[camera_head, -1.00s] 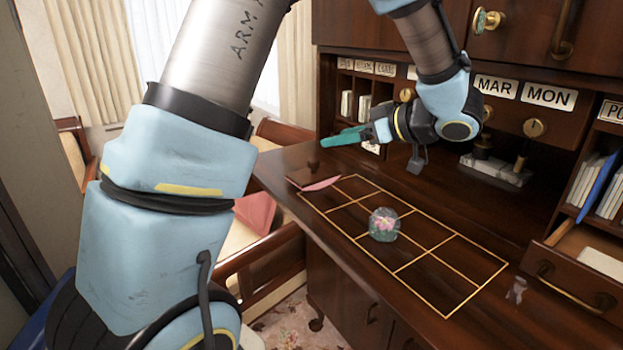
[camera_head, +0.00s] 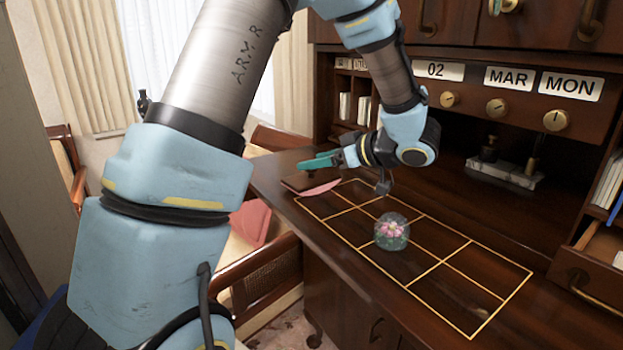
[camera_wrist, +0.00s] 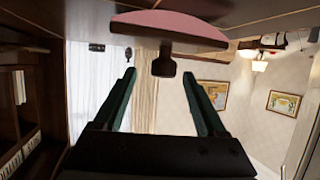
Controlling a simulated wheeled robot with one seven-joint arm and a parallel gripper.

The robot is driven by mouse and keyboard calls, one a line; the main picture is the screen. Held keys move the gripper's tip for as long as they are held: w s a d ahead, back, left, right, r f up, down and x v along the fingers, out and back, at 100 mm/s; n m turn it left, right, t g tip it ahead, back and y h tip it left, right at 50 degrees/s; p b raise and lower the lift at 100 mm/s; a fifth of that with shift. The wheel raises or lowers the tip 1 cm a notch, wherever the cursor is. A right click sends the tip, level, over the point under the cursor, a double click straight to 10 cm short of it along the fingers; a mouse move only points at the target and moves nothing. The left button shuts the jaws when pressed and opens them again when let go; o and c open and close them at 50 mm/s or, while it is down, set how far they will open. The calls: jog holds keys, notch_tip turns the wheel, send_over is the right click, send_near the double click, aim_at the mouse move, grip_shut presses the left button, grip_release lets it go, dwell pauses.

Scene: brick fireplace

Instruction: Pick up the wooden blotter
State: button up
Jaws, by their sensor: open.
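The wooden blotter (camera_head: 304,181) sits at the far left end of the dark desk, with its pink underside edge showing. My gripper (camera_head: 314,163), with teal fingers, is just above and beside it and partly hides it. In the wrist view, which appears upside down, the blotter (camera_wrist: 185,36) shows a pink curved face and a dark knob (camera_wrist: 163,64). The fingers of my gripper (camera_wrist: 159,76) are apart, and the knob lies between their tips in the picture. I cannot tell whether they touch it. Nothing is held.
A glass paperweight with a pink flower (camera_head: 391,232) stands on the gold grid (camera_head: 447,257) inlaid in the desk. A metal stand (camera_head: 505,172) is at the back. Shelves and drawers rise behind. A chair (camera_head: 262,265) stands left of the desk.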

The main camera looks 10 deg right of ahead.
aim_at(301, 174)
jog(key=p+x, duration=0.2)
jog(key=x, duration=0.3)
jog(key=shift+a+f, duration=0.1)
jog(key=shift+a, duration=0.05)
grip_shut()
dwell(0.4)
